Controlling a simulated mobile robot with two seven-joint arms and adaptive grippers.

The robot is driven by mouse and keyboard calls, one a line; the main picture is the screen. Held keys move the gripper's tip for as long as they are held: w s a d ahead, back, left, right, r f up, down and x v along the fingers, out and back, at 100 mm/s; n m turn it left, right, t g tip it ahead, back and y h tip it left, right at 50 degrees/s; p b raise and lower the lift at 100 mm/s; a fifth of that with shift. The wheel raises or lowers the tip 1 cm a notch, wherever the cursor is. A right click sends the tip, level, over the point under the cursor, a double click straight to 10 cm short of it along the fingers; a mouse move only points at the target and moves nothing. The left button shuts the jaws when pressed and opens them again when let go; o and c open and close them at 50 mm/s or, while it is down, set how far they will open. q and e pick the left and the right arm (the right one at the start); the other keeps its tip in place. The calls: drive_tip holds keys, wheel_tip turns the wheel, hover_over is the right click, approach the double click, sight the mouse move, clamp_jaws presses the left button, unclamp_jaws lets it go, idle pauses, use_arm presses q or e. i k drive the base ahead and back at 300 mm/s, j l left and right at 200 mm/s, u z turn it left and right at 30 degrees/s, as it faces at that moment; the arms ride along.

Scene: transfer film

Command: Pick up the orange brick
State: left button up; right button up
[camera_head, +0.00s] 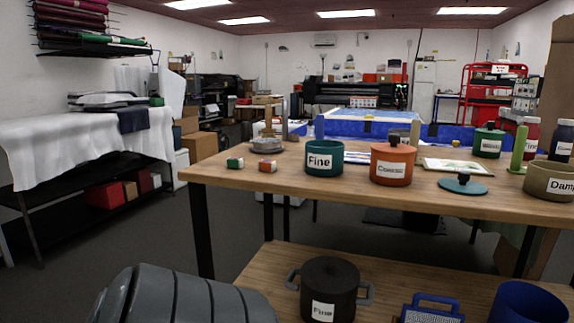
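The orange brick (268,166) is a small block with a pale face. It lies on the wooden table top (225,180) near the left end. A similar small green brick (235,163) lies just to its left, with a gap between them. A dark green pot labelled "Fine" (324,158) stands to the right of the orange brick, apart from it. Neither of my grippers is in view.
Behind the bricks is a grey metal stand (267,145). An orange pot (393,163), a teal lid (462,185) and a tan pot (550,180) stand farther right. A black pot (329,289) is on the lower shelf. A grey ribbed body (180,298) fills the lower left.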

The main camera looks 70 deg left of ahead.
sight(268, 166)
drive_tip(key=k+j+z, duration=0.6)
drive_tip(key=k+j, duration=0.25)
drive_tip(key=k+j+z, duration=0.1)
drive_tip(key=k+j, duration=0.15)
drive_tip(key=k, duration=0.25)
drive_tip(key=k+j, duration=0.2)
drive_tip(key=k, duration=0.2)
